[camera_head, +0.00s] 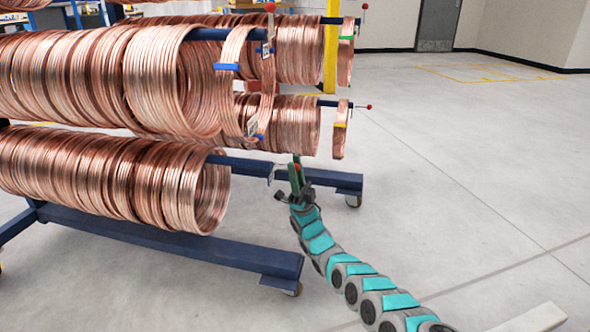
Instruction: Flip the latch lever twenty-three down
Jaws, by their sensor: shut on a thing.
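A copper-coil rack carries blue arms with small latch levers at their ends. The lower front arm (240,162) ends just left of my gripper. My gripper (297,170), with green fingers, is at that arm's end and shut on a latch lever there. A bit of the lever's red knob (297,166) shows between the fingers; the rest is mostly hidden. Other levers with red knobs are at the upper front arm (270,7), the upper rear arm (365,6) and the lower rear arm (369,106). No lever number is readable.
Copper coils (120,185) hang on the lower front arm, and more coils (90,80) hang above. The rack's blue base beam (200,245) on casters runs low to the left of my arm. The grey floor (460,190) at right is open.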

